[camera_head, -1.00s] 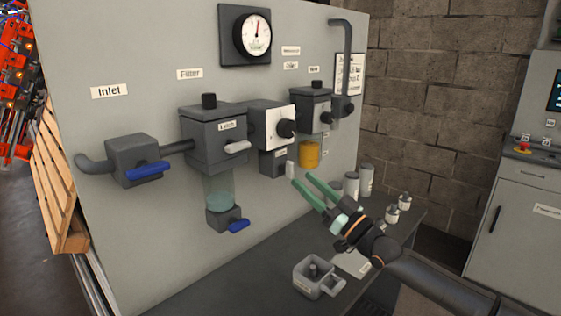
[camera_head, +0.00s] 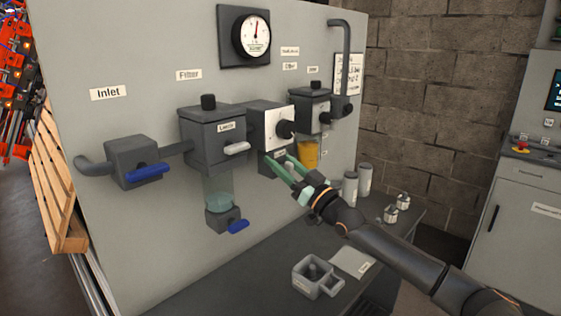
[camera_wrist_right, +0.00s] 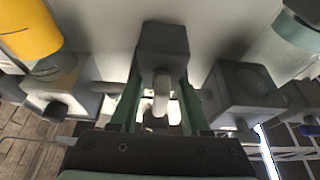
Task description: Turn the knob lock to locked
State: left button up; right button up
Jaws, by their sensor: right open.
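A small dark box (camera_wrist_right: 163,42) with a pale, short knob (camera_wrist_right: 161,95) sticks out of the grey panel, below the white-faced unit (camera_head: 278,130) with a black knob. I take the pale knob to be the knob lock; its marking is not readable. My right gripper (camera_head: 279,160) is open in front of this box, which it partly covers in the head view. In the right wrist view, the green fingers (camera_wrist_right: 161,84) stand on either side of the pale knob, apart from each other. Whether they touch it I cannot tell. My left gripper is not in view.
A filter housing (camera_head: 211,140) with a pale handle is left of my fingers. A yellow bowl (camera_head: 308,155) hangs close on the right. Below, a bench holds a grey open box (camera_head: 307,284), a card (camera_head: 352,262) and canisters (camera_head: 364,178).

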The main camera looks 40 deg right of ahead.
jog(key=shift+w, duration=0.1)
grip_shut()
dwell(0.4)
